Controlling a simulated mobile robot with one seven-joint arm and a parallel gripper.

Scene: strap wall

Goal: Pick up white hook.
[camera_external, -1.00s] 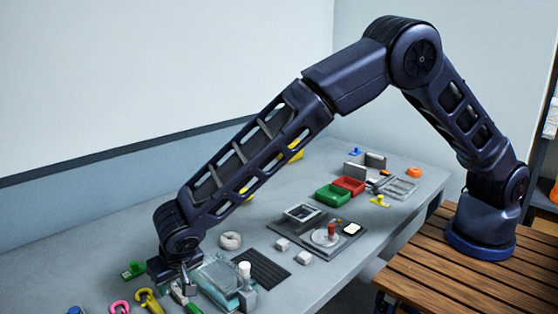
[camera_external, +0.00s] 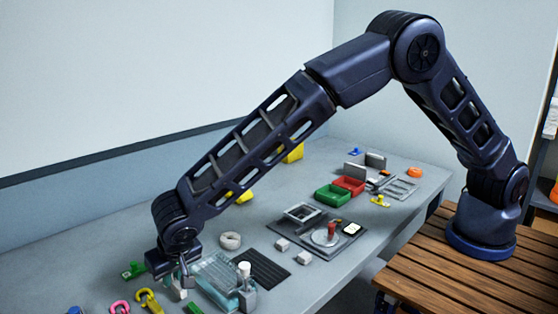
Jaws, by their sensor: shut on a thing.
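My gripper (camera_external: 184,281) is at the lower left of the external view, pointing down just above the grey table. It is shut on a small white piece, which I take to be the white hook (camera_external: 178,293). Only a bit of the white hook shows beside and below the fingers, so its shape is mostly hidden. I cannot tell whether it is clear of the table.
A clear tray (camera_external: 215,275) stands right of my gripper, with a white-topped post (camera_external: 244,270) at its corner. Yellow (camera_external: 149,301) and pink (camera_external: 119,307) hooks lie to the left. A green piece (camera_external: 134,270) lies behind them. A black ribbed mat (camera_external: 262,268) is farther right.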

